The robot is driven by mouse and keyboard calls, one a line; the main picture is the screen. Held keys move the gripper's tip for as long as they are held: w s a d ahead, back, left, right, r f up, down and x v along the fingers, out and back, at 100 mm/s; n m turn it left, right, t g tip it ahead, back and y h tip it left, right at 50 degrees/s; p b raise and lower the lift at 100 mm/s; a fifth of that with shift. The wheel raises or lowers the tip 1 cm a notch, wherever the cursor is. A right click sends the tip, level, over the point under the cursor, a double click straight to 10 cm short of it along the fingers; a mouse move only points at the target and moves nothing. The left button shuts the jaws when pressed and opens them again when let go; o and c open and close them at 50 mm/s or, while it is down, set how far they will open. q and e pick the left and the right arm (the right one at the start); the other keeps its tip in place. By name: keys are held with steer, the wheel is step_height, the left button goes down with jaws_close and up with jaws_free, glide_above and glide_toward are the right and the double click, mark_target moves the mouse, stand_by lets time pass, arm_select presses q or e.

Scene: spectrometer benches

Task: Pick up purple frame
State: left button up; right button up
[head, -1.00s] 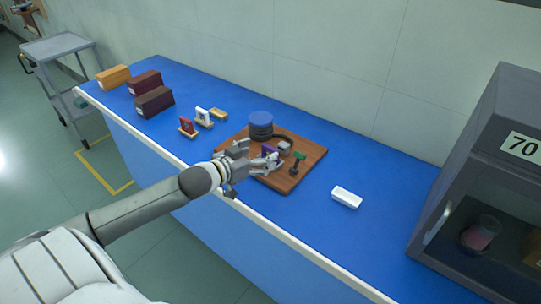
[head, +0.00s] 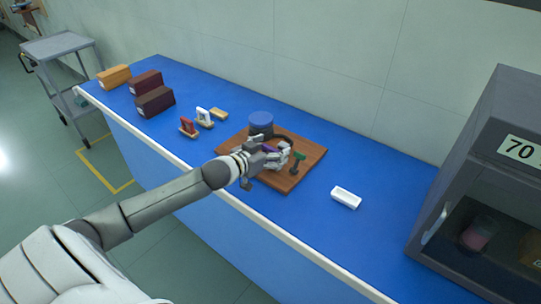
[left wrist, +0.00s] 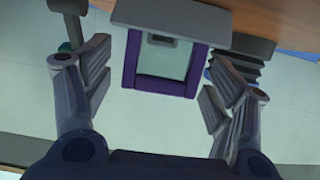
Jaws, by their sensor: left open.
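The purple frame (left wrist: 160,87) is a square border around a pale opening. In the left wrist view it lies between the spread fingers of my left gripper (left wrist: 157,80), with gaps on both sides. A grey block (left wrist: 172,18) covers its upper edge. In the head view, my left gripper (head: 277,156) is over the wooden board (head: 285,184) and hides most of the frame; only a bit of purple (head: 268,148) shows. My left gripper is open and holds nothing. My right gripper is not in view.
A red frame (head: 187,125) and a white frame (head: 203,115) stand to the left. Blue bench (head: 330,235) is clear in front.

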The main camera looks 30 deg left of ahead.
arm_select(q)
steer(key=shift+c, duration=0.3)
steer(key=c, duration=1.1)
steer(key=shift+c, duration=0.2)
steer(key=shift+r, duration=0.1)
